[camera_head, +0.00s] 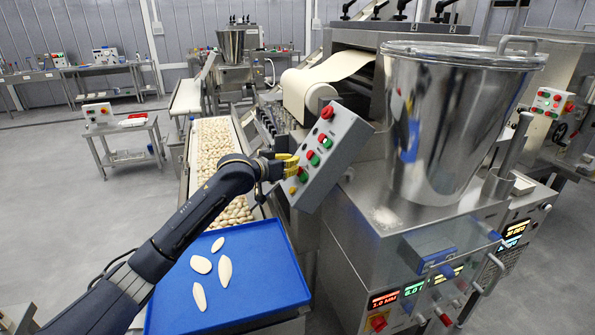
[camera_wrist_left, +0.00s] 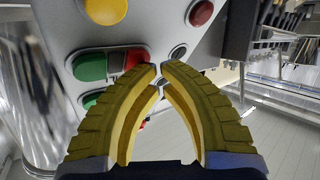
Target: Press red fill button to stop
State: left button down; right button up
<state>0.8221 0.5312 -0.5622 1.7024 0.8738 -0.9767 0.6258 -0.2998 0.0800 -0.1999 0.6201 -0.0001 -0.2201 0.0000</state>
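The grey control panel (camera_head: 335,150) carries a red mushroom button (camera_head: 327,112) at its top, several paired red and green buttons below, and a yellow button (camera_head: 293,190) at its lower end. My left gripper (camera_head: 295,165) has yellow fingers and is at the panel's left side, close to the lower button pair. In the left wrist view the fingertips (camera_wrist_left: 163,69) meet, with nothing between them. They overlap the panel beside a red button (camera_wrist_left: 136,59) paired with a green button (camera_wrist_left: 89,66). Contact cannot be told. No fill label is readable. My right gripper is not in view.
A blue tray (camera_head: 262,290) with several pale dough pieces lies below my left arm. A conveyor (camera_head: 212,150) of filled pasta runs behind the arm. A large steel hopper (camera_head: 440,130) stands right of the panel. A dough sheet roll (camera_head: 305,95) is behind it.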

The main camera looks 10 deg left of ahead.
pick_arm(q)
jog(key=shift+a, duration=0.1)
jog(key=shift+s+a+r, duration=0.3)
jog(key=shift+a+r, duration=0.15)
jog(key=shift+s+a+r, duration=0.55)
jog(key=shift+a+r, duration=0.2)
jog(key=shift+a, duration=0.15)
jog(key=shift+s+a+r, duration=0.5)
jog(key=shift+a+r, duration=0.25)
jog(key=shift+a, duration=0.1)
